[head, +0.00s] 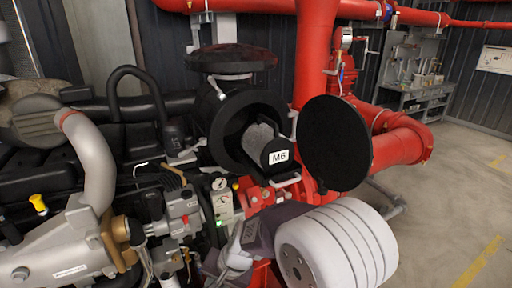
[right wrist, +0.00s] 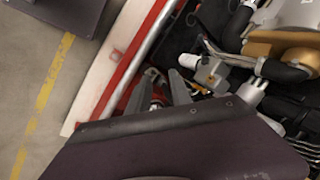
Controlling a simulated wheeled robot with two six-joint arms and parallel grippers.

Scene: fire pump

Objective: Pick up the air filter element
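The air filter element (head: 262,143) is a grey cylinder with a black end cap marked M6 and a pale handle (head: 286,181) at its front. It sits partly inside the open black round housing (head: 222,130), its labelled end facing out. My right gripper (head: 232,262) is below and to the left of the element, apart from it, low in front of the engine. In the right wrist view its two grey fingers (right wrist: 158,80) are spread with nothing seen held between them. The element is not seen in that view. My left gripper is not in view.
The round black housing cover (head: 335,143) stands open just right of the element. A gauge box (head: 221,200) and red valve parts (head: 255,194) lie below the housing. Large red pipes (head: 317,50) rise behind. Open floor (head: 460,190) lies at the right.

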